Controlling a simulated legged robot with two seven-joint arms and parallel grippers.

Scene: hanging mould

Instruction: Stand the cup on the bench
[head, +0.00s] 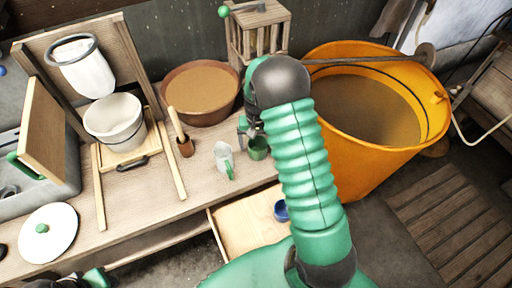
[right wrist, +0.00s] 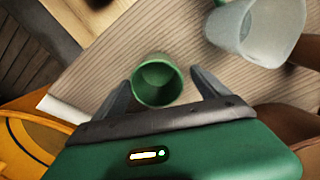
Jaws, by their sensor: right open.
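The green cup (head: 258,149) is upright at the bench's (head: 150,195) front right part, with its open mouth facing up. In the right wrist view the cup (right wrist: 157,80) is between the two spread fingers of my right gripper (right wrist: 161,84), with no clear grip on it. In the head view my right gripper (head: 250,130) is partly hidden behind my green arm. Part of my left arm or gripper (head: 88,280) shows at the bottom left edge; its fingers cannot be made out.
A pale jug with a green handle (head: 224,157) stands just left of the cup. An open drawer (head: 236,228) with a blue item (head: 281,211) is below; an orange tub (head: 370,165) stands right.

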